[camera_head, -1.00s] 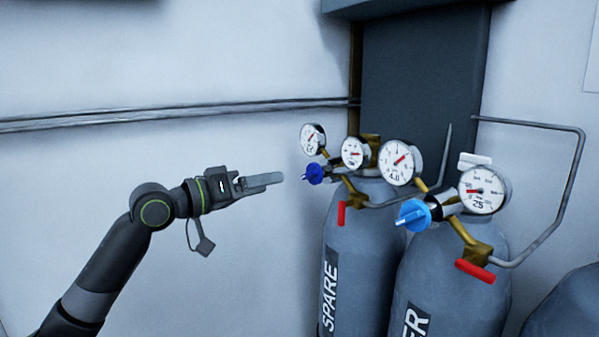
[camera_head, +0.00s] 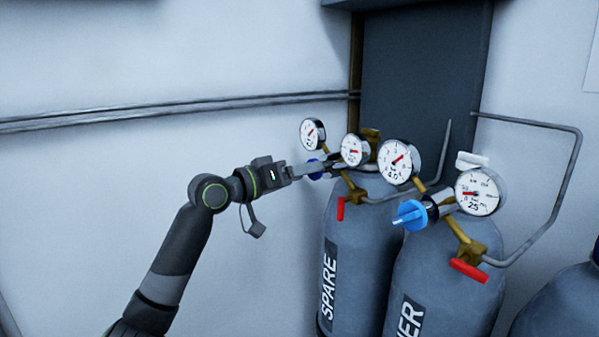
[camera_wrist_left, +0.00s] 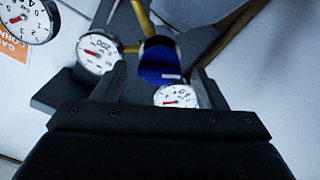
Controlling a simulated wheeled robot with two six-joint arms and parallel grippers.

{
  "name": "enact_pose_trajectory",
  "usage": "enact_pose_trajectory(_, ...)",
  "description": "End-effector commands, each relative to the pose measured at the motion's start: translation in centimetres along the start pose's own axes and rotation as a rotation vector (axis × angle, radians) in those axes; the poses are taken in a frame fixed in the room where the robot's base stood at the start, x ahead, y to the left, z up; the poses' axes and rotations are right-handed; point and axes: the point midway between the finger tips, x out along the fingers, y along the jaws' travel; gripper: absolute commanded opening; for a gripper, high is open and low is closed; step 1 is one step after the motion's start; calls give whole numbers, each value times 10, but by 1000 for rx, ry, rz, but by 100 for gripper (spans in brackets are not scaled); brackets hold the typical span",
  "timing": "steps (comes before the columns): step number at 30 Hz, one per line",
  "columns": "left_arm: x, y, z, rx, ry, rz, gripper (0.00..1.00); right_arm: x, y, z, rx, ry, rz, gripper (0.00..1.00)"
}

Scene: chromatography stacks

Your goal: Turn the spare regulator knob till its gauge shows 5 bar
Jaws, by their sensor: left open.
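The spare cylinder (camera_head: 345,225), labelled SPARE, stands upright with a regulator on top. Its dark blue knob (camera_head: 315,166) is partly hidden by my left gripper (camera_head: 318,169). Two gauges belong to this regulator: a small left gauge (camera_head: 312,133) and a right gauge (camera_head: 354,150). Their needle readings are too small to tell. In the left wrist view the knob (camera_wrist_left: 160,62) lies between the two fingers of the open gripper (camera_wrist_left: 158,80). I cannot tell whether a finger touches it. A small gauge (camera_wrist_left: 175,96) shows just below the knob there. My right gripper is not in view.
A second cylinder (camera_head: 445,270) stands close on the right, with a light blue knob (camera_head: 411,214), two larger gauges and a red valve handle (camera_head: 468,270). Bent pipes (camera_head: 565,175) run behind. The wall side left of the spare cylinder is free.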

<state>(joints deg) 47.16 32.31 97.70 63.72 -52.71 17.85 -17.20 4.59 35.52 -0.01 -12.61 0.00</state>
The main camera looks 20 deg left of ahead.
Motion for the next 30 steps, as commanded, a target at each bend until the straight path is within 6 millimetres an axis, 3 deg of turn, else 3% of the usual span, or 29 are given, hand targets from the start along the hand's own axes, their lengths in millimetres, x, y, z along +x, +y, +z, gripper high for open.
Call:
enact_pose_trajectory(3, 0, 0, 0, 0, 0, 0, 63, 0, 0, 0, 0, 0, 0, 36)
enact_pose_trajectory(13, 0, 0, 0, -1, 0, 0, 21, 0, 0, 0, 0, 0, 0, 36)
enact_pose_trajectory(22, 0, -1, 1, 49, 1, 0, 21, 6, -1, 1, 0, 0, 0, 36)
enact_pose_trajectory(30, 0, -1, 2, 215, 0, 0, 21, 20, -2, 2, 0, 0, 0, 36)
